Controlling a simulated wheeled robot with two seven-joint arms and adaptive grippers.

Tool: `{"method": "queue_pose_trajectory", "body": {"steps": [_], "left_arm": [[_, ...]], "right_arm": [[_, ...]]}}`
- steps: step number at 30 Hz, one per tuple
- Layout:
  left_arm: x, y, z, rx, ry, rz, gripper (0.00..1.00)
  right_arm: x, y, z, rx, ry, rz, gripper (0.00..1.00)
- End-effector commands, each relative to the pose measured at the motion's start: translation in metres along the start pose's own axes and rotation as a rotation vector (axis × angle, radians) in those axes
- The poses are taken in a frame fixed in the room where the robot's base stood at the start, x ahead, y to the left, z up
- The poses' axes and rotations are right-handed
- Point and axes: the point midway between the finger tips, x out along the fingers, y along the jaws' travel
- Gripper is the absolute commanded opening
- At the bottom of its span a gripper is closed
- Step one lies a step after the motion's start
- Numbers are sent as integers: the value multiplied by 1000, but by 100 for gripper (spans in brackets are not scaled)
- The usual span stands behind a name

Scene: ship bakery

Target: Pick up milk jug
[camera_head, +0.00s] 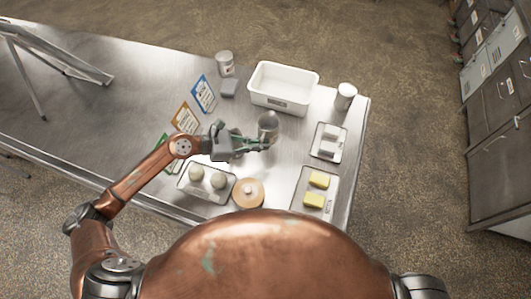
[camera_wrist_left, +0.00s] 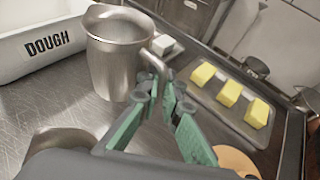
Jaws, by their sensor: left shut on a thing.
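The milk jug (camera_head: 268,122) is a grey metal jug near the middle of the steel table in the head view. In the left wrist view the jug (camera_wrist_left: 120,62) stands upright, with its handle (camera_wrist_left: 156,66) turned toward the gripper. My left gripper (camera_head: 262,145) reaches it from the left and is shut on the jug's handle. Its green fingers (camera_wrist_left: 160,104) meet around the lower handle in the wrist view. I cannot tell for sure whether the jug's base touches the table. My right gripper is not in view.
A white dough tub (camera_head: 284,88) stands behind the jug. A tray with yellow blocks (camera_head: 316,190), a tray with white blocks (camera_head: 328,142), a tray with pale round pieces (camera_head: 208,182) and a round tan item (camera_head: 248,193) lie nearby. Cards (camera_head: 185,118) lie left.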

Motion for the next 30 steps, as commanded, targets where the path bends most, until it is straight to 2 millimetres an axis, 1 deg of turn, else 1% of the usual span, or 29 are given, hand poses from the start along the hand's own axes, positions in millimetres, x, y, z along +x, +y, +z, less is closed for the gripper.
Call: {"method": "queue_pose_trajectory", "body": {"steps": [3,15,24,30], "left_arm": [[-8,12,8,2,0,2,0],[-33,54,19,1,-1,2,0],[-45,76,25,1,-1,2,0],[-51,85,27,0,-1,1,0]], "right_arm": [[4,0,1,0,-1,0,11],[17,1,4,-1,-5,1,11],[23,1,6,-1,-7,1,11],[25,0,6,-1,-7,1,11]]}}
